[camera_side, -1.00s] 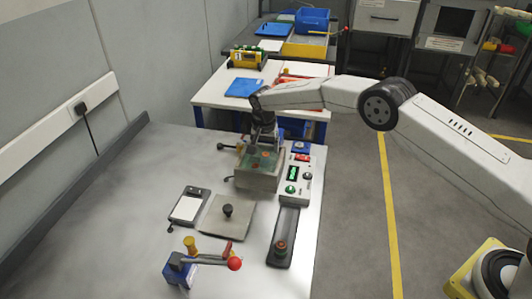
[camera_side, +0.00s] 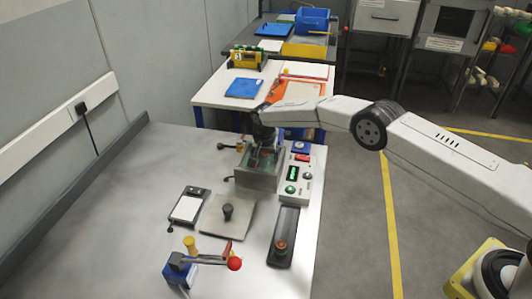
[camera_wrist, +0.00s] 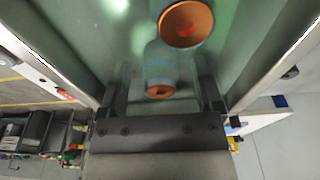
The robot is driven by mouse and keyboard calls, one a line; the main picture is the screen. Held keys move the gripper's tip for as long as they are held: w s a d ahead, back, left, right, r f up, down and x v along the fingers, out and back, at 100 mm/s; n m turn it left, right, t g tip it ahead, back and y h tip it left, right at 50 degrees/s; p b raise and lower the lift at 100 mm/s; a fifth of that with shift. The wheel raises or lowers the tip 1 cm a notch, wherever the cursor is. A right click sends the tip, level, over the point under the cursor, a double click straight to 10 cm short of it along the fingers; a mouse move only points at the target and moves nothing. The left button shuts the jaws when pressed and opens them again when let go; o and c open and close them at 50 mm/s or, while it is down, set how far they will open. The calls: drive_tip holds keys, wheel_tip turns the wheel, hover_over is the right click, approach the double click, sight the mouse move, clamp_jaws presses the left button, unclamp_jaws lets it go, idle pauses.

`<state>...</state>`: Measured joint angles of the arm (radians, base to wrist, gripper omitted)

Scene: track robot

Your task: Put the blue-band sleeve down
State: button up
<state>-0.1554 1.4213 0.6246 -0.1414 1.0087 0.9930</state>
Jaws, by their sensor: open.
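My gripper (camera_side: 263,154) reaches down into an open-topped grey box (camera_side: 257,182) with a greenish inside. In the wrist view its two fingers (camera_wrist: 164,95) stand apart, one on each side of a bluish sleeve (camera_wrist: 159,72) with an orange opening. There seems to be a gap between each finger and this sleeve. I cannot clearly make out a band on it. A second round piece with an orange-brown inside (camera_wrist: 187,25) lies farther up in the same view. In the side view the box wall and the gripper hide most of the sleeve.
A control panel (camera_side: 298,176) with a green display stands right of the box. In front are a plate with a black knob (camera_side: 240,220), a white-topped device (camera_side: 187,208), a dark rail (camera_side: 289,225) and a blue clamp (camera_side: 178,271). The bench's left side is clear.

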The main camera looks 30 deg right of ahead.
sight(269, 158)
clamp_jaws()
drive_tip(key=shift+r, duration=0.1)
idle(0.4)
drive_tip(key=shift+r, duration=1.6)
drive_tip(key=shift+s+r, duration=0.8)
drive_tip(key=shift+r, duration=0.15)
drive_tip(key=s+d+r, duration=0.1)
drive_tip(key=s+r, duration=0.6)
drive_tip(key=s, duration=0.5)
drive_tip(key=shift+s+d+r, duration=0.15)
drive_tip(key=shift+d+r, duration=0.05)
drive_tip(key=shift+r, duration=0.2)
